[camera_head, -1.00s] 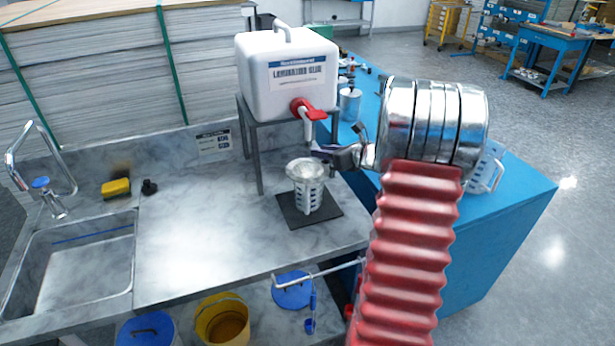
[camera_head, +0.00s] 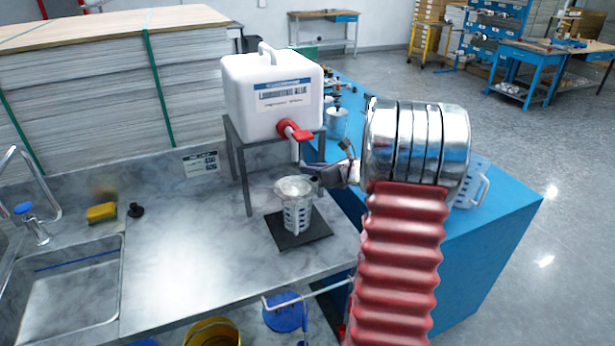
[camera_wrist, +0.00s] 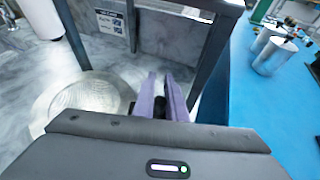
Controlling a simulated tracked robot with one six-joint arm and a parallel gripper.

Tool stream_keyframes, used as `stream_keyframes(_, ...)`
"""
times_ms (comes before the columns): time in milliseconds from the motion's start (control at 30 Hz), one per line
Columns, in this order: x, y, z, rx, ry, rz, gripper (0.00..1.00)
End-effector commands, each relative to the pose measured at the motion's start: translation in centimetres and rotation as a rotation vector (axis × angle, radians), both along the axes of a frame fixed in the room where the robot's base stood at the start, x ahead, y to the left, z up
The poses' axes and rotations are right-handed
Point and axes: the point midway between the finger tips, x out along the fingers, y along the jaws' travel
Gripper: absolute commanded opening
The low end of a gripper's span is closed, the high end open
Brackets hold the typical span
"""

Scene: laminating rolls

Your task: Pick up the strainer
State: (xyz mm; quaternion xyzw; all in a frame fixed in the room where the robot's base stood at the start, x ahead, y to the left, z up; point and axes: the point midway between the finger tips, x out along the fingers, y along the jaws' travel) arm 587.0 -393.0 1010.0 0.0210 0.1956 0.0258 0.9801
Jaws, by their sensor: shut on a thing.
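The strainer (camera_head: 294,187) is a round pale metal mesh bowl. It sits on the mouth of a clear measuring jug (camera_head: 297,217) below the red tap of the glue container. In the wrist view the strainer (camera_wrist: 85,105) lies to the left of my jaws, partly hidden by my wrist housing. My gripper (camera_head: 318,183) is at the right of the strainer, near its rim. In the wrist view the purple fingers of my gripper (camera_wrist: 164,98) are shut on a dark piece between them, which appears to be the strainer's handle.
The white glue container (camera_head: 272,98) stands on a grey metal stand (camera_head: 242,165) close behind the strainer, its red tap (camera_head: 295,131) just above. The jug stands on a dark mat (camera_head: 280,238).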

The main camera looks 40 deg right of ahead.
Motion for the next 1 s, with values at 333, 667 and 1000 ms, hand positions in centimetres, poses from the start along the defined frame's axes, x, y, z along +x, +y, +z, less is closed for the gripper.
stream_keyframes(333,-2.1,-0.3,2.8,-0.001,0.000,-0.004,0.00)
stream_keyframes(667,-9.8,-0.8,2.8,0.000,0.000,-0.007,0.00)
stream_keyframes(1000,-16.4,-1.1,2.8,0.000,0.000,-0.003,0.00)
